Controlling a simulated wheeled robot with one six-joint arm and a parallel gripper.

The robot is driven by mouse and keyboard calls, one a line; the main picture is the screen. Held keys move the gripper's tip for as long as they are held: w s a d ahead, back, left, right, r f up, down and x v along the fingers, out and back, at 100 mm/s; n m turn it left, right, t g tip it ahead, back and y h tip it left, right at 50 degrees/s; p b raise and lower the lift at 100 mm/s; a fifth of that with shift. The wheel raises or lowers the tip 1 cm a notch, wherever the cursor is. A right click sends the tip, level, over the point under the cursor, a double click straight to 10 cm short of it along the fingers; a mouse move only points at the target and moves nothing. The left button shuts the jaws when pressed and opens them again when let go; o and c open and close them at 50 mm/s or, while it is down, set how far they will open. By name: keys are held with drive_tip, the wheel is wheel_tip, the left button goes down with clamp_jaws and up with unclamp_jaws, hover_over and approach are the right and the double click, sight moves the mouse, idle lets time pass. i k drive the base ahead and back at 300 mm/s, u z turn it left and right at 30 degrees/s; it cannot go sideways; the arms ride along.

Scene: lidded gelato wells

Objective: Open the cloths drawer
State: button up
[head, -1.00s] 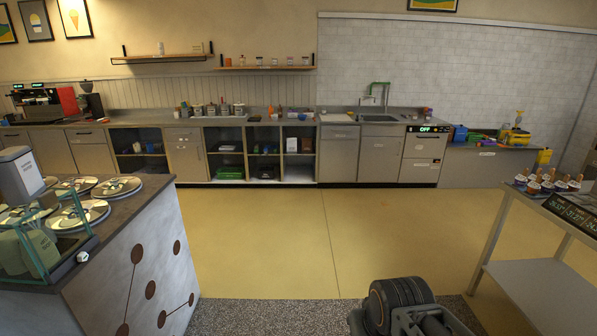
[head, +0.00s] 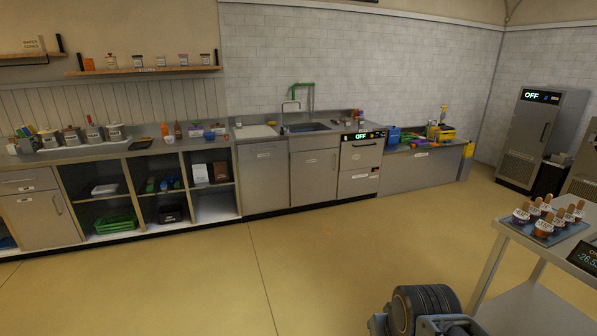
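The counter run along the back wall holds several labelled fronts, and the labels are too small to read. At the far left is a grey drawer front (head: 28,180) with a small label, above a cupboard door (head: 38,220) with a handle. It looks shut. I cannot tell which front is the cloths drawer. Right of the sink, below a display reading OFF, is a grey front with a handle (head: 361,157), and a lower labelled front (head: 358,183); both look shut. Part of my arm shows at the bottom, but my gripper's fingers are not in view.
Open shelves (head: 122,225) hold green and black bins. A trolley (head: 530,300) with a tray of cups stands near at right. A grey cabinet (head: 540,135) stands at far right. The yellow floor (head: 300,250) between is clear.

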sight(259, 145)
drive_tip(key=z, duration=0.1)
drive_tip(key=i, duration=2.45)
drive_tip(key=u, duration=0.65)
drive_tip(key=i, duration=2.25)
drive_tip(key=u, duration=0.75)
drive_tip(key=i, duration=0.75)
drive_tip(key=u, duration=0.2)
